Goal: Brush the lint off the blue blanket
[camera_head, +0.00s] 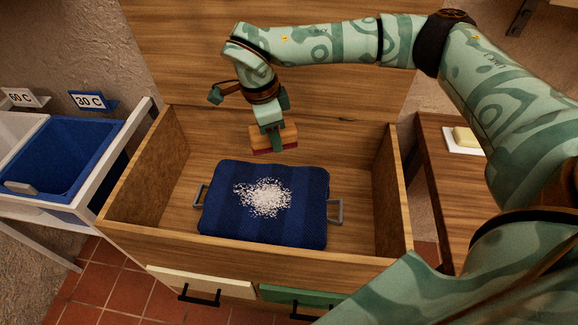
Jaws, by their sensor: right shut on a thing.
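The blue blanket (225,222) lies folded flat in an open wooden chest. A patch of white lint (265,197) covers the middle of its top. My right gripper (270,128) comes in from the upper right and points down. It is shut on a brush with a wooden back (288,135) and a dark red underside. The brush is above the far edge of the blanket and appears apart from it. My left gripper is not in view.
The wooden chest (391,195) has raised side walls around the blanket, with grey handles (336,211) beside it. A blue bin (75,150) stands at left on a white frame. A side table (452,185) at right holds a yellow block (467,137) on a white dish.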

